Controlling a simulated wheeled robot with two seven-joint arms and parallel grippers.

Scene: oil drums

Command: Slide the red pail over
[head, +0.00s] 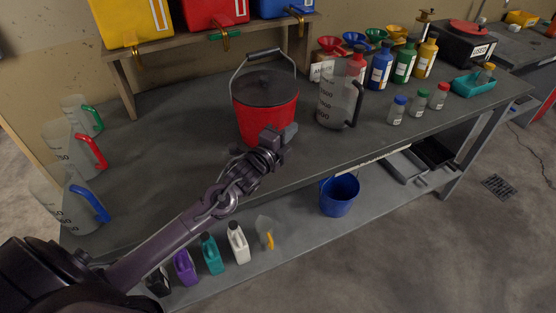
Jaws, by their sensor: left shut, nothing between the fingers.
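The red pail (264,112) stands upright on the grey workbench (180,142), with a dark lid and a raised wire handle (263,52). My left gripper (290,134) is shut with nothing in it, at the front lower side of the pail. It covers part of the pail's lower front. I cannot tell whether it touches the pail. My right gripper is not in view.
A clear measuring jug (333,103) stands close right of the pail. Several bottles and funnels are farther right. Jugs with coloured handles stand at the left end. A raised shelf (195,40) with drums is behind. The bench left of the pail is clear.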

